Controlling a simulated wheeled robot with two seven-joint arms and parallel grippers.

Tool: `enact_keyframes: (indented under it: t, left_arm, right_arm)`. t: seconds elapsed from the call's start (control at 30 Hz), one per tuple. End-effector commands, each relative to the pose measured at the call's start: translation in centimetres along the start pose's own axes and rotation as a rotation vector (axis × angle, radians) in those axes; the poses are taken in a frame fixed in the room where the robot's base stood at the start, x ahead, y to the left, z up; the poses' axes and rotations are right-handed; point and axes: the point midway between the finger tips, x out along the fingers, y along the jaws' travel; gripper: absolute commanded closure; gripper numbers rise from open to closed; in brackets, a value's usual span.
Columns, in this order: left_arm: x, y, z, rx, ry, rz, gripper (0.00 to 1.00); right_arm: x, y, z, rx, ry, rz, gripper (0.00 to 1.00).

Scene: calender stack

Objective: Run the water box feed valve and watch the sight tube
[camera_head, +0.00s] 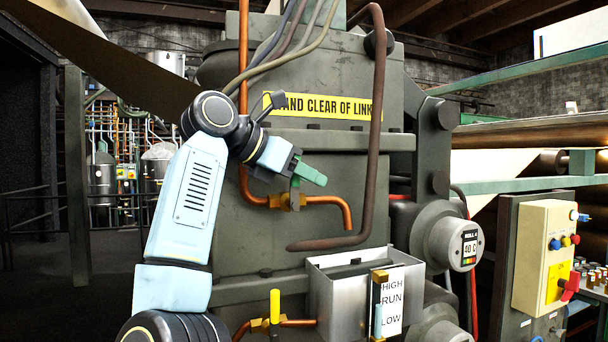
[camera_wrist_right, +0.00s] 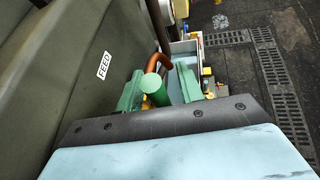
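My right gripper (camera_head: 304,180) has green fingers and is at the upper brass valve (camera_head: 284,201) on the copper pipe. In the right wrist view, the green valve handle (camera_wrist_right: 155,88) stands between the parted fingers, nearer the left one; a gap shows on its right. Whether the left finger touches it I cannot tell. A FEED label (camera_wrist_right: 104,65) is on the machine wall beside it. The grey metal water box (camera_head: 335,295) is lower right. Its sight tube (camera_head: 378,318) stands before a HIGH, RUN, LOW card (camera_head: 393,298); pale blue shows in its lower part, up to just below RUN. My left gripper is out of view.
A yellow-handled valve (camera_head: 275,306) sits on a lower copper pipe left of the box. A dark red pipe (camera_head: 376,110) bends down in front of the machine. A roll dial (camera_head: 466,248) and a cream control box (camera_head: 543,256) are at the right. Open floor is at the left.

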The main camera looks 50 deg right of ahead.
Motion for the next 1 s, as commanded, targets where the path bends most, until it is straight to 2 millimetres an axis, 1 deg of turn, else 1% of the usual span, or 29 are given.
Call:
enact_keyframes:
  t: [0.17,0.27,0.37,0.6,0.7,0.83,0.9,1.0]
  left_arm:
    - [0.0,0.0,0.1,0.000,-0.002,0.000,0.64]
    - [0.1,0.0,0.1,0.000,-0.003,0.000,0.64]
    - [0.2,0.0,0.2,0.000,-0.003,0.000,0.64]
    - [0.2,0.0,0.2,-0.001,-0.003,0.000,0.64]
    - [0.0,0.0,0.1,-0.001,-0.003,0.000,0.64]
    - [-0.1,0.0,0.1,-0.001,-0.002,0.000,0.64]
    - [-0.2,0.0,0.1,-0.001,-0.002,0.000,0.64]
    - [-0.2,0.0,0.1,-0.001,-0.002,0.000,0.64]
  right_arm:
    - [-0.2,0.0,-0.1,-0.002,0.000,0.000,0.63]
    - [-0.9,0.1,-0.1,-0.003,0.001,0.002,0.63]
    - [-2.5,0.1,-0.1,-0.002,-0.001,0.004,0.63]
    - [-8.0,0.1,0.1,-0.003,-0.002,0.004,0.63]
    - [-10.1,0.1,0.1,-0.003,-0.001,0.004,0.63]
    - [-12.1,0.0,0.1,-0.002,-0.001,0.002,0.63]
    - [-12.7,0.0,0.1,-0.002,-0.001,0.001,0.63]
    - [-13.2,0.0,0.0,0.000,0.000,0.000,0.63]
